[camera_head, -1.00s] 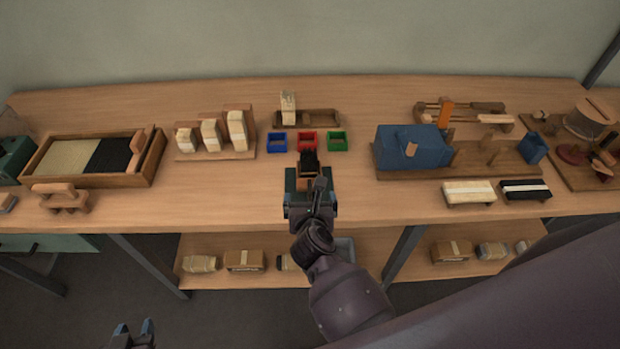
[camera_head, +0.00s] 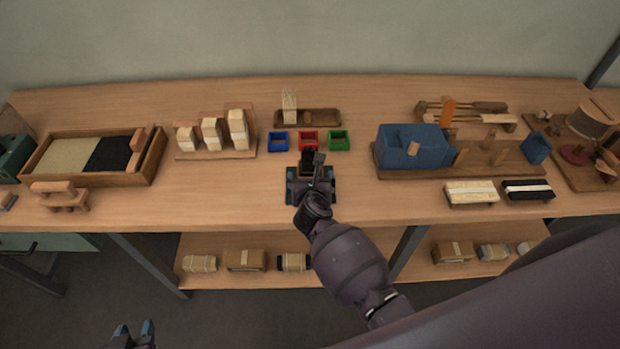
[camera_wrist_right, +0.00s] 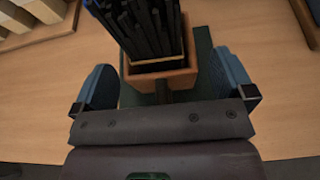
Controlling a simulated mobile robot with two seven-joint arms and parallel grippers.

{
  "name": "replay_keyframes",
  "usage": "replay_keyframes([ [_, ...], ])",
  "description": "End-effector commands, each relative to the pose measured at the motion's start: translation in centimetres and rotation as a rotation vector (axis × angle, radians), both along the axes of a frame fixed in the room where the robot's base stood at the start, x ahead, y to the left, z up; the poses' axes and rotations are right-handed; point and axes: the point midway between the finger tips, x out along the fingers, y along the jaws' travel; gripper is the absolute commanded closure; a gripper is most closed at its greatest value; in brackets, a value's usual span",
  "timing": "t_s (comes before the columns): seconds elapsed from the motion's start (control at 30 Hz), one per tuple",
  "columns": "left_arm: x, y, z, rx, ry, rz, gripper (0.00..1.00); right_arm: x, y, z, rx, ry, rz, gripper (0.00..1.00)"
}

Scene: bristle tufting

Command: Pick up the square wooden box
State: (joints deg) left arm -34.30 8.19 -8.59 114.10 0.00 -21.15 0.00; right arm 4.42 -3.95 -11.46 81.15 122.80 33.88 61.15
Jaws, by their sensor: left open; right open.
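The square wooden box (camera_wrist_right: 180,79) is small, brown and open-topped, and black bristles (camera_wrist_right: 140,28) stand in it. In the right wrist view it sits between the two spread blue-grey fingers of my right gripper (camera_wrist_right: 163,66), with a visible gap on each side. A dark green pad (camera_wrist_right: 205,42) shows around it. In the head view my right gripper (camera_head: 310,183) is over the box's place near the table's front middle and hides most of it. My left gripper (camera_head: 133,334) is open and empty at the bottom left, below the table.
Blue (camera_head: 278,141), red (camera_head: 308,141) and green (camera_head: 339,140) bins stand just behind. A stepped block stand (camera_head: 246,150) is at left, and a blue box fixture (camera_head: 405,145) at right. The table is clear on both sides of my right gripper.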

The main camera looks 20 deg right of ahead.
Motion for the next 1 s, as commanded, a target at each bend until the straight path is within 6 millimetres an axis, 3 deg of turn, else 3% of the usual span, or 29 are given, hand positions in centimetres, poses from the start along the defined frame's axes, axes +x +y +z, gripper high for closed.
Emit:
replay_keyframes([
  [0.2, 0.1, 0.0, 0.1, 0.0, -0.003, -0.002, 0.57, 0.0, 0.0, 0.0, 0.0, 0.0, 0.0, 0.02],
  [0.53, 0.1, 0.0, 0.0, 0.0, -0.001, 0.0, 0.57, 0.0, 0.0, 0.0, 0.0, 0.0, 0.0, 0.52],
  [0.83, -0.4, 0.1, -0.1, 0.0, 0.008, 0.002, 0.57, 0.1, 0.0, 0.4, 0.001, -0.002, 0.001, 0.53],
  [1.0, -0.5, 0.1, 0.6, 0.0, 0.01, 0.002, 0.57, 0.1, 0.0, 2.5, 0.002, -0.005, -0.002, 0.53],
])
